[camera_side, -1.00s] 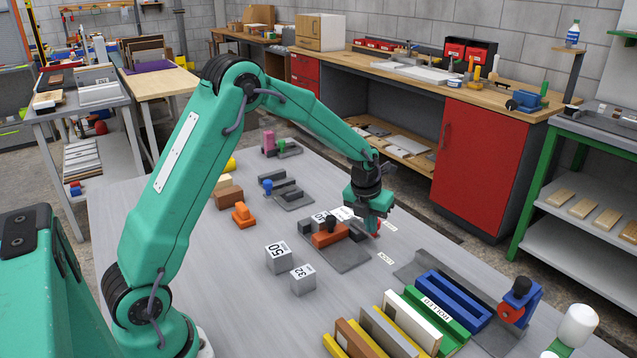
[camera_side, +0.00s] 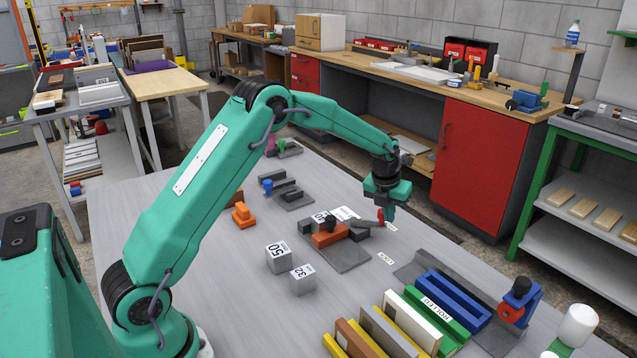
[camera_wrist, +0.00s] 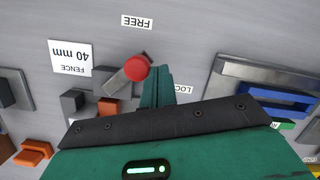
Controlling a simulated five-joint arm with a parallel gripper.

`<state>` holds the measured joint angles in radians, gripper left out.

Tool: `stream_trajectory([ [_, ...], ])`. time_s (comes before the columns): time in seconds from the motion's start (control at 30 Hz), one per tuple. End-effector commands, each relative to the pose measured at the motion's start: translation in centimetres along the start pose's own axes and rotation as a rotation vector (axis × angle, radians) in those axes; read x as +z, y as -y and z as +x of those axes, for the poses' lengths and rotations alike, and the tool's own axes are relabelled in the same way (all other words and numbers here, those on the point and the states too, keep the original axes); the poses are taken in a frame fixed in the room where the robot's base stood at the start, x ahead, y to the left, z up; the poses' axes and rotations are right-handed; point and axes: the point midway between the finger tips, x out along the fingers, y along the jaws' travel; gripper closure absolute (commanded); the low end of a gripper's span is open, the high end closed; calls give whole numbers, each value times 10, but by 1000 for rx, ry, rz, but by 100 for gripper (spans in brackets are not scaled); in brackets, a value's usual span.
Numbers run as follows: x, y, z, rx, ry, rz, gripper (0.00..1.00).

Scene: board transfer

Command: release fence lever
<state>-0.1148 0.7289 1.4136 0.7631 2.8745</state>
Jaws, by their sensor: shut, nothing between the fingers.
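The fence lever (camera_side: 364,224) is a grey arm with a red knob (camera_side: 381,216) at its outer end. In the wrist view the lever (camera_wrist: 121,82) points up and right, its red knob (camera_wrist: 137,68) between the FREE label (camera_wrist: 137,22) and the LOCK label (camera_wrist: 183,89). My gripper (camera_wrist: 158,72) is shut and empty, its fingertips just right of the knob. I cannot tell whether they touch it. In the side view my gripper (camera_side: 388,214) is low over the table beside the knob. The orange fence block (camera_side: 327,239) sits on a grey plate (camera_side: 350,257).
Two grey blocks marked 50 (camera_side: 278,257) and 32 (camera_side: 303,280) stand left of the plate. A rack of coloured bars (camera_side: 440,310) fills the front right. A FENCE 40 mm card (camera_wrist: 70,57) lies behind the fixture. Bare table lies around the LOCK label.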

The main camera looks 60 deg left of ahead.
Motion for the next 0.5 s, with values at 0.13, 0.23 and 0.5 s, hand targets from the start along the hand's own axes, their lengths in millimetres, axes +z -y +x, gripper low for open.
stream_trajectory([
  [0.13,11,-3,3,2,2,-1,100],
  [0.23,17,-5,4,3,2,-1,100],
  [0.5,27,-9,6,7,-4,-91,100],
])
